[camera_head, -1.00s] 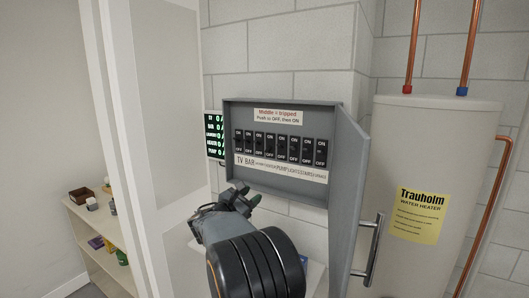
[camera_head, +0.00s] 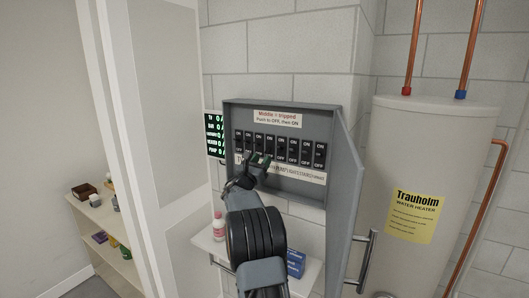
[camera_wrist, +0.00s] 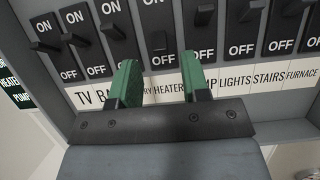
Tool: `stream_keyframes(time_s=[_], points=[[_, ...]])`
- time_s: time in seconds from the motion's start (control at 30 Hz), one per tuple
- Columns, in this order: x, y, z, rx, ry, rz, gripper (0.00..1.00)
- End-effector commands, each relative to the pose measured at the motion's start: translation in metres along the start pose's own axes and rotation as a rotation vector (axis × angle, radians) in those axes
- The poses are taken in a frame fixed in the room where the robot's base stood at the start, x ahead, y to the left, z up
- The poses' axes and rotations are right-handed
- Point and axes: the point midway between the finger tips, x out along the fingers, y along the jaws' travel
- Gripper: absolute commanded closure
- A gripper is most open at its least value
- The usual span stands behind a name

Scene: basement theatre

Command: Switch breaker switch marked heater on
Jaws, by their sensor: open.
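The open grey breaker panel (camera_head: 230,122) on the block wall holds a row of black switches marked ON above and OFF below. In the wrist view the label strip below reads HEATER (camera_wrist: 168,90) under the fourth switch from the left. That heater switch's lever (camera_wrist: 157,42) sits lower than the levers to its left; its exact position is hard to tell. My gripper (camera_head: 261,160) is open in front of the panel's lower middle. In the wrist view its green-padded fingers (camera_wrist: 161,62) straddle the heater switch's column, one on each side, with nothing between them. Contact cannot be told.
The panel door (camera_head: 346,200) hangs open at the right, beside the water heater (camera_head: 430,140). A lit status display (camera_head: 215,135) is left of the panel. A small shelf (camera_head: 205,240) below carries a white bottle (camera_head: 218,228) and a blue box (camera_head: 296,263).

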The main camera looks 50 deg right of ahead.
Motion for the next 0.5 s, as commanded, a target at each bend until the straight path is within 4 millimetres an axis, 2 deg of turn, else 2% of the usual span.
stream_keyframes(time_s=[0.03,0.2,0.5], points=[[0.008,-0.001,0.002,-0.001,0.0,-0.001,0.57],[0.024,0.0,0.001,-0.001,0.0,-0.001,0.57],[0.031,0.0,-0.001,-0.001,0.001,0.0,0.57]])
